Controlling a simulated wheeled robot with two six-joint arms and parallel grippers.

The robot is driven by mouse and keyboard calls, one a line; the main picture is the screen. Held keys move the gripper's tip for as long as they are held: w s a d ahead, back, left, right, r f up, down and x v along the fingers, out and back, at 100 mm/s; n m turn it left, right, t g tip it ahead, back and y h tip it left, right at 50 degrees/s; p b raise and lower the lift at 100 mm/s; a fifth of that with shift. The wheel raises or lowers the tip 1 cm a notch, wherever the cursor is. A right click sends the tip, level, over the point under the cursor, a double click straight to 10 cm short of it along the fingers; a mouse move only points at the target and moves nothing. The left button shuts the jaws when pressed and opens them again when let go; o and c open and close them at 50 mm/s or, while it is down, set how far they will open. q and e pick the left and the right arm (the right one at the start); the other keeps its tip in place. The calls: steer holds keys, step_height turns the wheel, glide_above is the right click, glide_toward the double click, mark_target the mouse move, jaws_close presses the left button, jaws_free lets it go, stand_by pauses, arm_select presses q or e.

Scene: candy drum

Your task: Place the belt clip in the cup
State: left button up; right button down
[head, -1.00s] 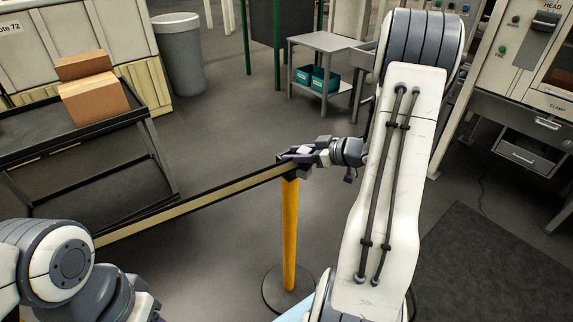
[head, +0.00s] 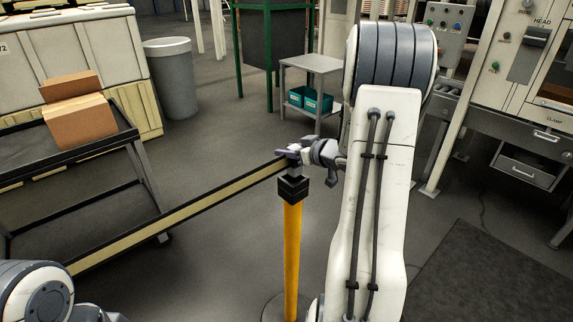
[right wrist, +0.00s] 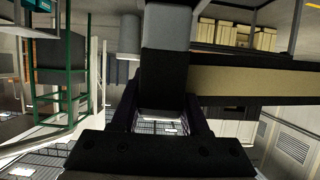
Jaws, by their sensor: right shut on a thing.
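My right gripper (head: 293,151) is shut on the belt clip at the end of a beige belt with dark edges (head: 180,215). The clip's grey lower part (head: 293,171) shows below the fingers in the head view. In the right wrist view the clip (right wrist: 165,75) is a black and grey block between the fingers (right wrist: 163,118). The black cup (head: 293,189) tops a yellow post. The clip is upright above it in the head view; I cannot tell whether they touch. My left gripper is out of view; only part of its arm shows at the lower left.
The belt runs down to the lower left. A dark cart (head: 75,150) with cardboard boxes (head: 80,120) stands left, a grey bin (head: 172,80) behind it. A grey table (head: 312,64) and machines stand at the back and right. Floor around the post is clear.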

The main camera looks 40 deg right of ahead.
mark_target(287, 162)
steer(key=shift+w+a+f, duration=0.15)
steer(key=shift+f, duration=1.95)
steer(key=shift+f+b, duration=0.2)
steer(key=shift+b, duration=0.1)
steer(key=shift+c, duration=2)
jaws_free()
steer(key=shift+r, duration=0.35)
steer(key=v, duration=1.2)
steer(key=shift+f, duration=0.2)
